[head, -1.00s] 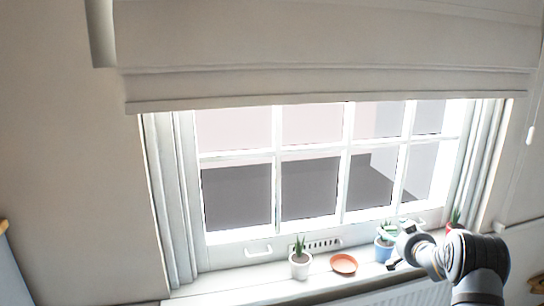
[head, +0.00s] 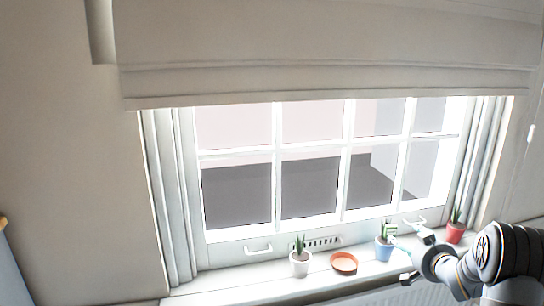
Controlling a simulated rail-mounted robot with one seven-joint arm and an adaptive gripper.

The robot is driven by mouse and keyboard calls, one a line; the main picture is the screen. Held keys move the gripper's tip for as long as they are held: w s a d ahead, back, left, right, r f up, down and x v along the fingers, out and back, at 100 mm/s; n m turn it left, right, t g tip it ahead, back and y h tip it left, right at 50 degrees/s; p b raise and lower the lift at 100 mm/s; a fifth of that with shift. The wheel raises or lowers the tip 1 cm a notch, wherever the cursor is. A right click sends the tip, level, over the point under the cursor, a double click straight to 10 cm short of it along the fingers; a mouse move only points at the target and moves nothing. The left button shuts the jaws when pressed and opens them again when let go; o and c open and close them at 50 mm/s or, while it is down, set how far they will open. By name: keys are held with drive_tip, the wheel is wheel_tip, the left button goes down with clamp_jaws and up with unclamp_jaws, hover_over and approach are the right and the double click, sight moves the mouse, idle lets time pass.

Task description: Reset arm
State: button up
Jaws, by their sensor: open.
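My gripper (head: 404,260) is at the lower right in the head view, at the end of my arm. Its fingers are apart and I see nothing held between them. It points left toward the window sill, in front of the blue pot (head: 384,252) with a green plant. From this view I cannot tell how far the fingers are from the pot. The pot stands upright on the sill.
On the window sill (head: 235,289) stand a white pot (head: 300,265) with a plant, an orange saucer (head: 344,263) and a red pot (head: 456,234) with a plant. The window has a raised blind (head: 320,60) above it. The sill's left part is clear.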

drive_tip(key=x, duration=1)
drive_tip(key=shift+w+f, duration=0.1)
drive_tip(key=shift+w, duration=0.15)
wheel_tip(320, 180, up, 6)
drive_tip(key=p, duration=0.6)
hover_over(392, 232)
drive_tip(key=s, duration=0.2)
drive_tip(key=shift+d, duration=0.1)
